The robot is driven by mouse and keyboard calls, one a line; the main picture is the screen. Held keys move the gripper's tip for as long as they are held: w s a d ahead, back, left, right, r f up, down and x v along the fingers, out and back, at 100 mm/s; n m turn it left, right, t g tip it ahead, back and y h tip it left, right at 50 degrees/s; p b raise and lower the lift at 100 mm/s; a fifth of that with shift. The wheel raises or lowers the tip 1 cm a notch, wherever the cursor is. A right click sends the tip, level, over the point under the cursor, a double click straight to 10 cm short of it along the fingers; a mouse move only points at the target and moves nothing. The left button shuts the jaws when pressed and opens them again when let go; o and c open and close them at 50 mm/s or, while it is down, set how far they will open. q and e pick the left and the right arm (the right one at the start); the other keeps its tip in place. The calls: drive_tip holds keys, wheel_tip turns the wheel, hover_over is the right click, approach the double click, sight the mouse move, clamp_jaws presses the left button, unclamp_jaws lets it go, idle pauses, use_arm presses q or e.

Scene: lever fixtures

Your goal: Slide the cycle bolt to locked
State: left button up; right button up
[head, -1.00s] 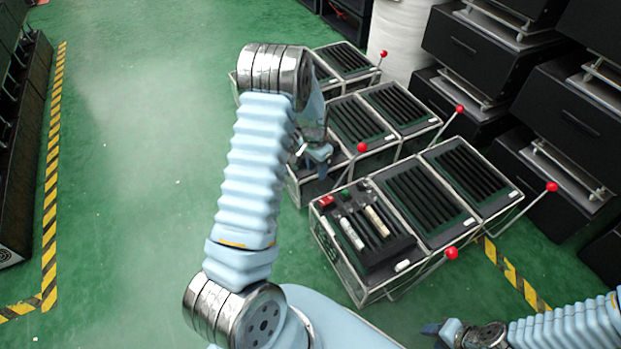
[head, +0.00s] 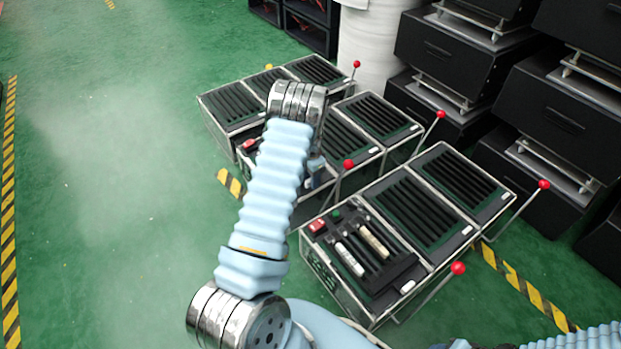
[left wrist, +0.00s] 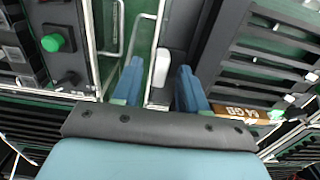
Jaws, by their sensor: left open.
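My left gripper (left wrist: 160,68) is open in the left wrist view, its two blue fingers apart. A pale, narrow block (left wrist: 161,67) shows between the fingertips, on a light strip beside a dark panel edge; I cannot tell whether the fingers touch it or whether it is the cycle bolt. A green button (left wrist: 52,42) and a black knob (left wrist: 68,82) are to its left. In the head view my forearm hides most of the left gripper, which is over the middle row of units.
Red-knobbed levers (head: 458,268) (head: 348,164) stick up beside the units. Green floor is clear at the left.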

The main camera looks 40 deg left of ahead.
use_arm(q)
drive_tip(key=shift+f, duration=0.2)
drive_tip(key=shift+c, duration=0.3)
clamp_jaws()
drive_tip(key=shift+a, duration=0.1)
use_arm(e)
drive_tip(key=shift+f, duration=0.1)
use_arm(q)
drive_tip(key=a, duration=0.1)
drive_tip(key=w+a+b, duration=0.1)
drive_tip(key=a, duration=0.1)
drive_tip(key=a+b, duration=0.1)
drive_tip(key=shift+w+a, duration=0.25)
drive_tip(key=shift+a, duration=0.15)
drive_tip(key=shift+a+r, duration=0.1)
drive_tip(key=shift+a, duration=0.1)
use_arm(e)
drive_tip(key=shift+w+a+f, duration=0.1)
drive_tip(key=shift+a+f, duration=0.65)
drive_tip(key=shift+f, duration=0.35)
use_arm(q)
drive_tip(key=shift+o, duration=0.3)
unclamp_jaws()
